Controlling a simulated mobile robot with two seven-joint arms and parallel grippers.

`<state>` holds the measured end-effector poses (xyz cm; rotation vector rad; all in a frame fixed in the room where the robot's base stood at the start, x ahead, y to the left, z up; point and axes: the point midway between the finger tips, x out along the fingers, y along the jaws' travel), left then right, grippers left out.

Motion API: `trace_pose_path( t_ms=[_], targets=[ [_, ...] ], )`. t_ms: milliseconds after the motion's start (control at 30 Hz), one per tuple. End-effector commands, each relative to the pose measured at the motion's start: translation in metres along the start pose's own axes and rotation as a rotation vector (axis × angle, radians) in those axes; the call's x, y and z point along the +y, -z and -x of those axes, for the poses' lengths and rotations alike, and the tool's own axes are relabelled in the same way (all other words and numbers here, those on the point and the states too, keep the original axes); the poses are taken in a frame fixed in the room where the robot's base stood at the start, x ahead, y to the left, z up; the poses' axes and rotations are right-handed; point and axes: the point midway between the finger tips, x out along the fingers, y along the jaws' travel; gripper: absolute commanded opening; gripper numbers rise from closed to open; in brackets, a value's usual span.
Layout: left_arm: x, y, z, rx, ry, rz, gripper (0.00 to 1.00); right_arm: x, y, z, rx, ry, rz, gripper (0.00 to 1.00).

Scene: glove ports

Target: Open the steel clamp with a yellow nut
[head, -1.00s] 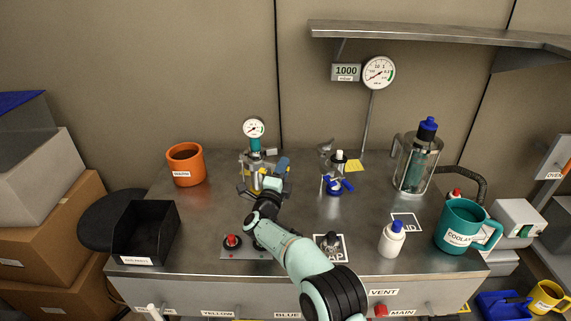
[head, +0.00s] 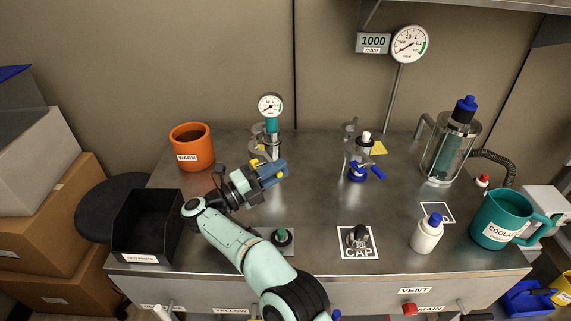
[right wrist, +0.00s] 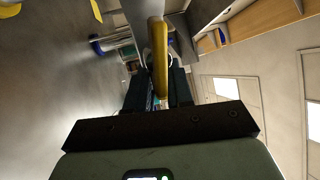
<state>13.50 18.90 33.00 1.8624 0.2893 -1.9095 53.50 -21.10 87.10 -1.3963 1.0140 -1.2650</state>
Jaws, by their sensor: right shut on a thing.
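My right gripper (head: 264,175) is over the left middle of the bench, in front of the gauge fitting. In the right wrist view its dark fingers (right wrist: 158,90) are shut around a yellow bar-shaped part (right wrist: 158,55), which looks like the yellow nut. Grey metal (right wrist: 142,15) shows behind it, probably the steel clamp. I cannot tell whether the clamp is still around a joint there. My left gripper is out of view.
An orange pot (head: 192,150) and a black bin (head: 146,228) stand left. A blue-handled valve (head: 362,168) stands behind right. A white bottle (head: 427,235), teal coolant mug (head: 500,218) and glass trap (head: 450,150) stand right.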

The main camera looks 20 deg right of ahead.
Motion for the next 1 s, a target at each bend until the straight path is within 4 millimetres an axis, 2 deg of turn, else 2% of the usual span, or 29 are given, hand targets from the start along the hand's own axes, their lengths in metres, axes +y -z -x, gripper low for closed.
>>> trace_pose_path(
  t_ms=[200, 567, 600, 633, 1000],
  targets=[
    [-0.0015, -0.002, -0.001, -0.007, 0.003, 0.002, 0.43, -0.0022, 0.004, 0.0072, 0.021, 0.002, 0.003, 0.0],
    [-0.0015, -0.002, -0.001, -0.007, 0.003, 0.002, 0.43, -0.0029, 0.0045, 0.0075, 0.023, 0.003, 0.002, 0.0],
    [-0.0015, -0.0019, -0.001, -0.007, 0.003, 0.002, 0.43, -0.0029, 0.0045, 0.0075, 0.023, 0.003, 0.002, 0.31],
    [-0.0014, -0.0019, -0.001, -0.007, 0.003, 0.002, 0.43, -0.0029, 0.0045, 0.0075, 0.023, 0.003, 0.002, 0.39],
    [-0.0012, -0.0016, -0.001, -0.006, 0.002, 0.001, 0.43, -0.0025, 0.0043, 0.0089, 0.021, 0.002, 0.003, 0.39]
  ],
)
